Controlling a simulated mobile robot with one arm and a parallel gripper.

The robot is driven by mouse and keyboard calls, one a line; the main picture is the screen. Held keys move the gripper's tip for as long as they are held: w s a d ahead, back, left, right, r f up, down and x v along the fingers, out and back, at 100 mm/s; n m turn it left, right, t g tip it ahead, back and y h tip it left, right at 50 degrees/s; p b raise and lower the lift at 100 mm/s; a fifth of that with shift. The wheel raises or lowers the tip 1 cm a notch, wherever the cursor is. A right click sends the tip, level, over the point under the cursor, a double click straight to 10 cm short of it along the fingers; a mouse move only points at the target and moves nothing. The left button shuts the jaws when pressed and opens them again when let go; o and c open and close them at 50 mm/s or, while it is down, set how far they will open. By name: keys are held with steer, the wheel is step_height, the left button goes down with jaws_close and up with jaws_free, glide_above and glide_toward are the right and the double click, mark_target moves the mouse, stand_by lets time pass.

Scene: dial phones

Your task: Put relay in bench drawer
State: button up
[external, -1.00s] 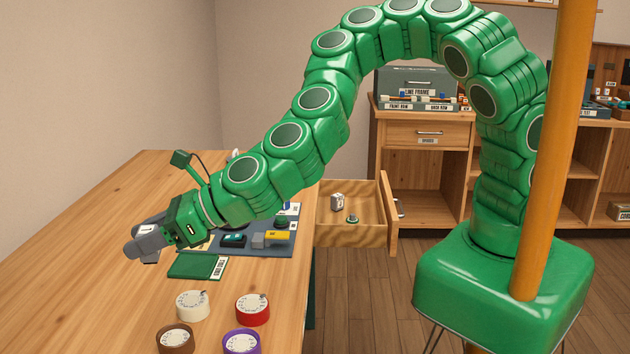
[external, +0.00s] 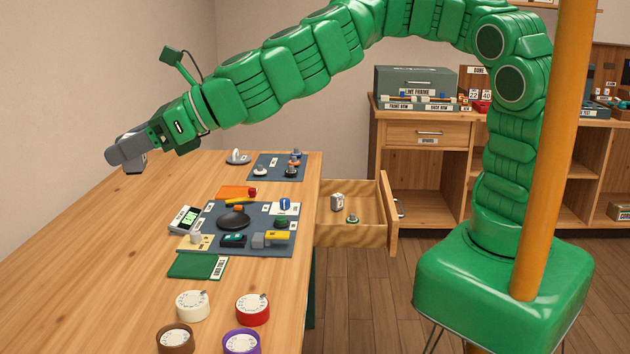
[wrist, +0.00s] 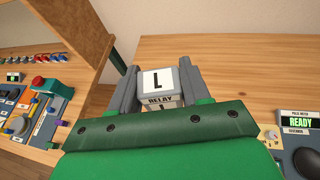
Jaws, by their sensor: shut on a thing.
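The relay (wrist: 158,84) is a small grey block with a white top marked "L" and a "RELAY" label. In the wrist view it sits between the two fingers of my gripper (wrist: 157,80), which is shut on it. In the external view my gripper (external: 128,152) holds the relay (external: 135,163) in the air over the far left of the bench; the fingers partly hide it. The bench drawer (external: 348,238) is pulled open at the right side of the bench. A small grey block (external: 337,201) and a small green-based part (external: 352,218) lie in it.
A dark mat with parts (external: 265,250) lies between my gripper and the drawer, with a meter (external: 185,220) at its left. A second mat (external: 263,165) is farther back. The bench's left side is clear.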

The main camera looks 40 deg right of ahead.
step_height(320, 180, up, 3)
steer(key=shift+f, duration=0.2)
steer(key=w+d+f+g, duration=0.1)
steer(key=w+d, duration=2.4)
steer(key=d, duration=0.3)
steer(key=s+d+n+g, duration=0.1)
steer(key=s+d, duration=0.1)
steer(key=d, duration=1.6)
steer(key=s+d+n, duration=0.1)
steer(key=s+d, duration=0.1)
steer(key=d, duration=1.6)
steer(key=shift+y, duration=0.5)
steer(key=f, duration=3.9)
steer(key=shift+s+d+f, duration=0.1)
steer(key=shift+s+d, duration=0.05)
steer(key=shift+d, duration=0.05)
steer(key=shift+w+a+f, duration=0.1)
steer(key=shift+w+a, duration=0.15)
steer(key=shift+a, duration=0.4)
steer(key=shift+w+a, duration=0.3)
steer(key=shift+a, duration=0.35)
steer(key=shift+w+a+f, duration=0.1)
steer(key=shift+w+a, duration=0.15)
steer(key=shift+a, duration=0.4)
steer(key=shift+d+f, duration=0.1)
steer(key=shift+f, duration=0.3)
steer(key=shift+f, duration=0.1)
